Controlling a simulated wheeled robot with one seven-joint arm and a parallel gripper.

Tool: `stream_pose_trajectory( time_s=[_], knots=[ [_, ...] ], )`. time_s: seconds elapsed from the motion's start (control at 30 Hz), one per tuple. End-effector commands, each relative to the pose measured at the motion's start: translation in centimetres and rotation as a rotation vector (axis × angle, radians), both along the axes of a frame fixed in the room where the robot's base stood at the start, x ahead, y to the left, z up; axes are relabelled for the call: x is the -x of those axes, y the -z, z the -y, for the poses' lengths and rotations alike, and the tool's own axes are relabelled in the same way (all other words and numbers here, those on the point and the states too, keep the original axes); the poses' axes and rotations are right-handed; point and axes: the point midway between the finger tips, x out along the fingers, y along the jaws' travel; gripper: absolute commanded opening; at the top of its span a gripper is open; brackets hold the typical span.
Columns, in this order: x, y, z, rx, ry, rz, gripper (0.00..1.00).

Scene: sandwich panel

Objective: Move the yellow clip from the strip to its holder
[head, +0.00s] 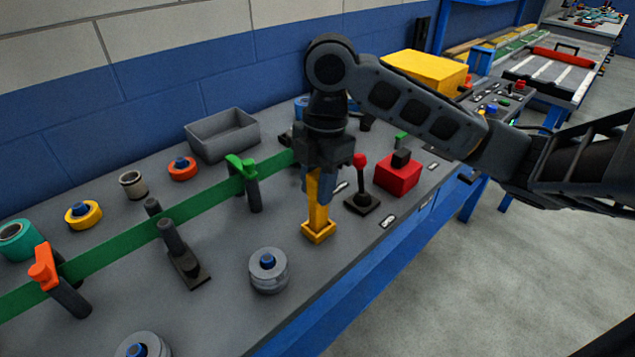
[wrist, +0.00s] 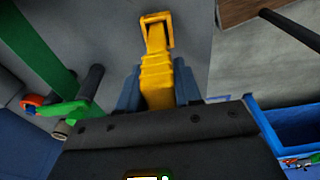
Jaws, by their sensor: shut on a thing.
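My gripper (head: 317,186) points down over the bench, with its blue fingers shut on the yellow clip (head: 318,208). The clip hangs upright below the fingers. In the wrist view the yellow clip (wrist: 158,75) lies between the blue fingers of my gripper (wrist: 157,90). At its lower end is a yellow square frame (head: 318,233) on the bench, which looks like the holder; it also shows in the wrist view (wrist: 145,20). I cannot tell how deep the clip sits in it. The green strip (head: 205,205) runs to the left, clear of the clip.
An orange clip (head: 42,270) and a green clip (head: 243,167) sit on the strip. A grey spool (head: 268,275) stands left of the frame; a red box (head: 398,176) and a red-knobbed lever (head: 361,180) stand right. A grey bin (head: 222,137) is behind. The bench's front edge is near.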

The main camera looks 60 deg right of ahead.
Motion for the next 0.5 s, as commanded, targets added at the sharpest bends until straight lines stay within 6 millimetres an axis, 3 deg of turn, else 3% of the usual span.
stream_pose_trajectory(
  time_s=[0.07, 0.1, 0.4, 0.5],
  knots=[
    [-0.01, -0.06, 0.01, 0.0, 0.0, 0.0, 0.0],
    [-0.01, -0.06, 0.01, 0.0, 0.0, 0.0, 0.36],
    [0.0, -0.05, 0.01, 0.0, 0.0, 0.0, 0.64],
    [0.0, -0.05, 0.0, 0.0, 0.0, 0.0, 0.64]
  ],
)
